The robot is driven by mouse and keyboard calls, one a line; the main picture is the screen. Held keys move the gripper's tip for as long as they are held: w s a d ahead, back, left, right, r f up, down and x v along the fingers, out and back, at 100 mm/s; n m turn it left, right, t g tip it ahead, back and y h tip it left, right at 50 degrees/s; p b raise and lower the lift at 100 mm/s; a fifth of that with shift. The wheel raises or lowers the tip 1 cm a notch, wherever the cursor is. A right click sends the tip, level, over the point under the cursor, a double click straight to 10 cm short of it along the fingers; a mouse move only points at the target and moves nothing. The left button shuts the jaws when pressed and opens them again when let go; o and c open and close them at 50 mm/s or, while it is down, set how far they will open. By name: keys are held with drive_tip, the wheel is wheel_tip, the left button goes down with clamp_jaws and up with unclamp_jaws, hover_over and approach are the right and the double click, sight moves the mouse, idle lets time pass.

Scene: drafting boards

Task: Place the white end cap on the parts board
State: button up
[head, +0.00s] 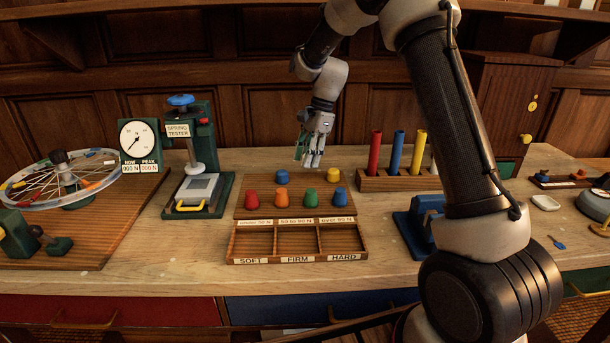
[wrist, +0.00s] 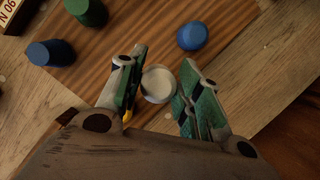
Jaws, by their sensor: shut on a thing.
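My gripper (head: 312,160) points down at the back edge of a brown wooden board (head: 302,182) that holds several coloured caps. In the wrist view, a round white end cap (wrist: 158,85) sits between the fingertips of my gripper (wrist: 162,72), which is shut on it. The board (wrist: 150,25) lies beneath, with a green cap (wrist: 88,11) and two blue caps (wrist: 52,53) (wrist: 192,36) in sight. A small yellow patch (wrist: 127,115) is mostly hidden by the left finger. The white cap cannot be made out in the head view.
A three-part tray (head: 297,260) marked soft, firm and hard lies in front of the board. A spring tester (head: 193,160) stands left. A rack (head: 385,181) of coloured tubes and a blue device (head: 410,225) stand right.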

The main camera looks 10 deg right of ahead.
sight(304, 182)
drive_tip(key=shift+f, duration=2.5)
drive_tip(key=shift+f, duration=0.15)
drive_tip(key=o, duration=1)
